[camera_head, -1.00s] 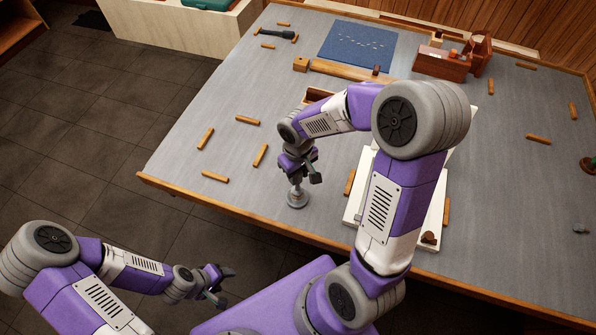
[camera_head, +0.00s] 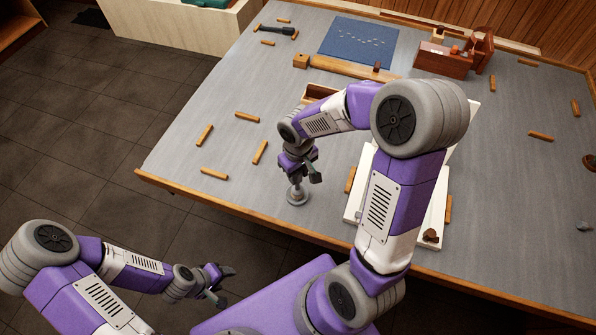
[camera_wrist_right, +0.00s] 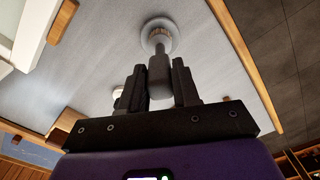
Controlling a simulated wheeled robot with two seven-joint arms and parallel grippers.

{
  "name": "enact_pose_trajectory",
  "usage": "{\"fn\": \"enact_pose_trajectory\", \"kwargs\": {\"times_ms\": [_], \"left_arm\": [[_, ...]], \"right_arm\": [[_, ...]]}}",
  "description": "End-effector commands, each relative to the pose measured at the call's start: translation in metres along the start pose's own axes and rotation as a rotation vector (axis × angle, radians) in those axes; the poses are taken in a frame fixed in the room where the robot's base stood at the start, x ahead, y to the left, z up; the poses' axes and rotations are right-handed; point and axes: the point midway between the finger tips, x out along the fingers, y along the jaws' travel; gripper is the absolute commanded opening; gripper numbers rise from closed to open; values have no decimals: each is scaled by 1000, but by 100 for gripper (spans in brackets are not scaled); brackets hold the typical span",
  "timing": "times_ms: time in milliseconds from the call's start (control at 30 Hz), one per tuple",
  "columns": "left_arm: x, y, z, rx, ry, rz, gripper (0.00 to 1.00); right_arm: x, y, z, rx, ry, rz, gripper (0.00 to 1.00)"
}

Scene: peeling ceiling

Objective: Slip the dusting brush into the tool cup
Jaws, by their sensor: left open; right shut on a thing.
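My right gripper (camera_head: 300,172) points down over the near part of the grey table. In the right wrist view its fingers (camera_wrist_right: 160,88) are shut on a dark handle (camera_wrist_right: 159,72), seemingly the dusting brush. Its pale bristly end (camera_wrist_right: 158,32) meets a round grey-white piece (camera_wrist_right: 147,40), which also shows in the head view as a grey disc (camera_head: 297,198) on the table. I cannot tell if this disc is the tool cup or part of the brush. A small pale round thing (camera_wrist_right: 118,98) is partly hidden behind a finger. My left gripper (camera_head: 227,287) is open and empty, off the table's front edge.
A white board (camera_head: 353,212) lies right of the gripper, partly behind my arm. Several small wooden sticks (camera_head: 260,152) lie around. A blue mat (camera_head: 358,42), a wooden bar (camera_head: 350,69) and a brown box (camera_head: 443,62) are at the back.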

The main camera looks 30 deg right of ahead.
Motion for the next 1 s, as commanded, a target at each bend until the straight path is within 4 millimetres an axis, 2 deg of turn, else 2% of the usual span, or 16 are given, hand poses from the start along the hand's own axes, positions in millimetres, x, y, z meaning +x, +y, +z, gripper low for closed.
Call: {"fn": "enact_pose_trajectory", "kwargs": {"times_ms": [633,667,700,833,1000], "left_arm": [[11,-4,0,0,0,0,57],[11,-4,0,0,0,0,57],[11,-4,0,0,0,0,57],[10,-4,0,0,0,0,57],[10,-4,0,0,0,0,57]], "right_arm": [[14,0,0,0,0,0,0],[14,0,0,0,0,0,32],[13,0,0,0,0,0,39],[12,0,0,0,0,0,58],[12,0,0,0,0,0,61]]}}
